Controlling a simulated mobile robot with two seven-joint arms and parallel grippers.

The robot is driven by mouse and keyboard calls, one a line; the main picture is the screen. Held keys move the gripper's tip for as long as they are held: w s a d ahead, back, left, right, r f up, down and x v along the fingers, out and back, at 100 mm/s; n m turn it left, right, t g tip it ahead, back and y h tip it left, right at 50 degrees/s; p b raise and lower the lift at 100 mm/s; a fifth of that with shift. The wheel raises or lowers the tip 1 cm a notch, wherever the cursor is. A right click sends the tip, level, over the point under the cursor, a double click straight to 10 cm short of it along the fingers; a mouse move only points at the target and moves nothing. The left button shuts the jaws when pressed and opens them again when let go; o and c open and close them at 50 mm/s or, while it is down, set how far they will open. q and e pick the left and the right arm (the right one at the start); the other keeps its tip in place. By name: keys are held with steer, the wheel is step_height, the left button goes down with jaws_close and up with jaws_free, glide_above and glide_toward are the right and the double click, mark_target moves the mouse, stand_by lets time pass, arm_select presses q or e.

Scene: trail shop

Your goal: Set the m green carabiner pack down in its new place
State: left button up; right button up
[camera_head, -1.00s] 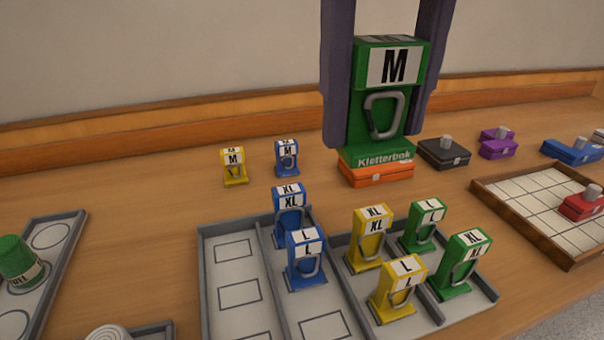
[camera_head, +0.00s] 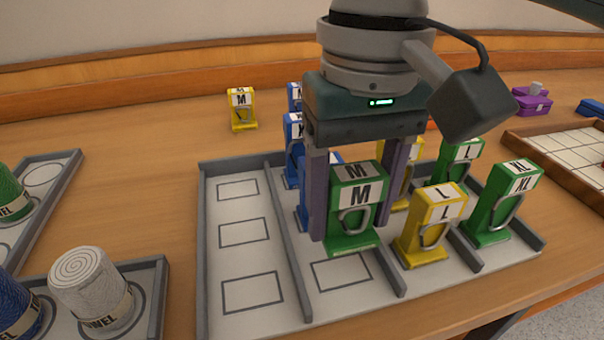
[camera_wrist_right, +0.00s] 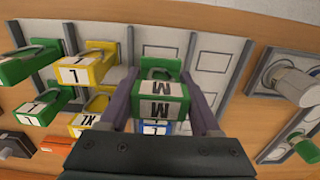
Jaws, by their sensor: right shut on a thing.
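The green M carabiner pack (camera_head: 355,200) is upright between the fingers of my right gripper (camera_head: 350,228), which is shut on it. The right wrist view shows the pack's M label (camera_wrist_right: 158,98) between the fingers. Blue packs (camera_head: 296,150) stand behind it, partly hidden by the gripper. A yellow L pack (camera_head: 430,225) stands close on its right. My left gripper is not in view.
Green XL (camera_head: 503,205) and L (camera_head: 460,160) packs stand in the tray's right column. Its left column is empty. A yellow M pack (camera_head: 241,108) stands on the table behind. A towel tray (camera_head: 155,300) is at the front left, a wooden-framed grid (camera_head: 590,190) at the right.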

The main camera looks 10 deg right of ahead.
mark_target(355, 171)
step_height(355, 171, down, 5)
steer(key=shift+f+b, duration=0.2)
steer(key=shift+b, duration=0.65)
steer(key=shift+f, duration=0.2)
steer(key=o, duration=1.2)
steer(key=shift+f, duration=0.1)
step_height(355, 171, up, 12)
steer(key=p, duration=0.3)
steer(key=shift+p, duration=0.3)
